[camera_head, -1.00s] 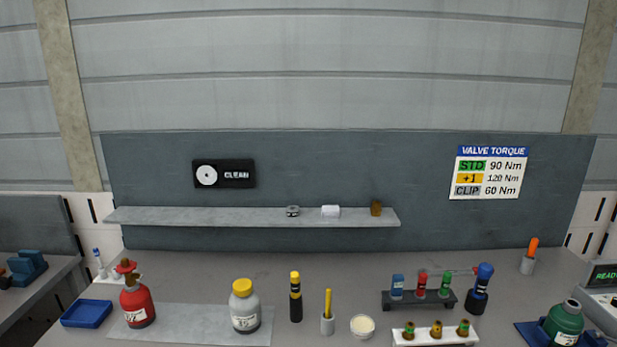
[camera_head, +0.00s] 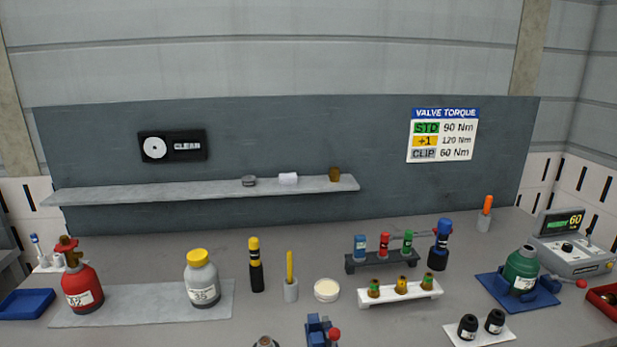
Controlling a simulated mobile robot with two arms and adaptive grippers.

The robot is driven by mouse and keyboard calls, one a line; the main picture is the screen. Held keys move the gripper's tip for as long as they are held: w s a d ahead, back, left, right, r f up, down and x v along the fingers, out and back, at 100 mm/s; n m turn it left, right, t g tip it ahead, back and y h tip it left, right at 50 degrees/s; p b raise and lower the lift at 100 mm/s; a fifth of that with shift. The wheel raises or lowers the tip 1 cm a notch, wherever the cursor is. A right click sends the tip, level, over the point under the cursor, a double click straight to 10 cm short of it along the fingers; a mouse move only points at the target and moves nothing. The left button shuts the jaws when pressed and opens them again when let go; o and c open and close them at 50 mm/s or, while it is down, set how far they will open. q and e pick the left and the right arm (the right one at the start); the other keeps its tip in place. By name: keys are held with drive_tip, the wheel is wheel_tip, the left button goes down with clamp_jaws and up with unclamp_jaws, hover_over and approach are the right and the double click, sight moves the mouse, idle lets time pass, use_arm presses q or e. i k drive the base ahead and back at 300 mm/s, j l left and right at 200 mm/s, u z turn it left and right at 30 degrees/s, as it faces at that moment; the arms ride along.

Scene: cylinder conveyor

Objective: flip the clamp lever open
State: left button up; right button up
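A blue device with a red ball knob (camera_head: 321,331) stands at the bottom middle of the head view, cut off by the lower edge. It looks like the clamp with its lever, but too little shows to tell whether the lever is open or shut. A green bottle (camera_head: 521,270) sits on a blue plate (camera_head: 547,300) at the right. Neither of my grippers is in view.
A red cylinder (camera_head: 82,288) and a yellow-capped bottle (camera_head: 202,282) stand on a grey mat (camera_head: 130,306) at the left. A tool rack (camera_head: 383,262), a white fitting holder (camera_head: 400,292) and a console (camera_head: 572,256) are further right.

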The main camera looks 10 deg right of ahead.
sight(581, 283)
drive_tip(key=z, duration=1.75)
